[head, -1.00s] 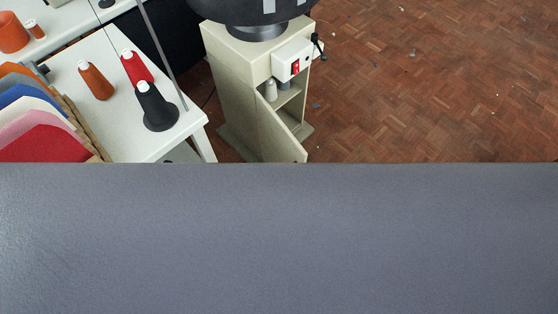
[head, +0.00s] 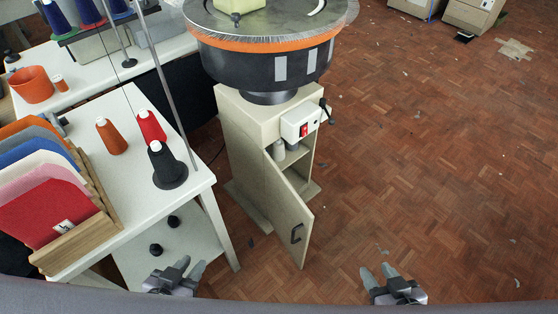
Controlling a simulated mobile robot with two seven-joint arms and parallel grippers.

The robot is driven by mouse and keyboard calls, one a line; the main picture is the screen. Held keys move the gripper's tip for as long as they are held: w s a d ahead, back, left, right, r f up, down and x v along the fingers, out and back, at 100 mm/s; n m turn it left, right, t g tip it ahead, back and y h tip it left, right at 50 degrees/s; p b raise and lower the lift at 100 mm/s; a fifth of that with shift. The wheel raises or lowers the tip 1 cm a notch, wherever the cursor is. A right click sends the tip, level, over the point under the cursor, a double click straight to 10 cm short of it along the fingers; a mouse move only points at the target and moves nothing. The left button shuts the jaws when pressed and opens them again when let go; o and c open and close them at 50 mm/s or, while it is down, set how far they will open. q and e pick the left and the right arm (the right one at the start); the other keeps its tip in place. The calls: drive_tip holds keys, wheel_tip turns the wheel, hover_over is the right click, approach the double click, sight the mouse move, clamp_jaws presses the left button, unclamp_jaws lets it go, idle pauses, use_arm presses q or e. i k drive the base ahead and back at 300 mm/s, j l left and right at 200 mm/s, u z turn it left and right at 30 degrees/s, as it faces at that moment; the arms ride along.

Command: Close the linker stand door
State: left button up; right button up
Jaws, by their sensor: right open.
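The linker stand (head: 240,140) is a cream pedestal under a large round machine head. Its door (head: 285,210) stands open, swung out toward me from the left edge of the opening, with a dark handle (head: 296,233) near its free edge. Cones stand on a shelf (head: 293,157) inside. My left gripper (head: 194,260) is low in the head view, left of the door, with its fingers apart and empty. My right gripper (head: 377,267) is low and right of the door, open and empty. Neither touches the door.
A white table (head: 130,180) with thread cones and a rack of coloured panels (head: 50,205) stands left of the stand. The round machine head (head: 270,65) overhangs the stand. The parquet floor (head: 430,170) to the right is largely clear.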

sight(289, 216)
drive_tip(key=i+l+u, duration=0.3)
drive_tip(key=l, duration=0.3)
drive_tip(key=l+u, duration=0.35)
drive_tip(key=l, duration=0.3)
drive_tip(key=i+l+u, duration=0.1)
drive_tip(key=l+u, duration=0.2)
drive_tip(key=l, duration=0.4)
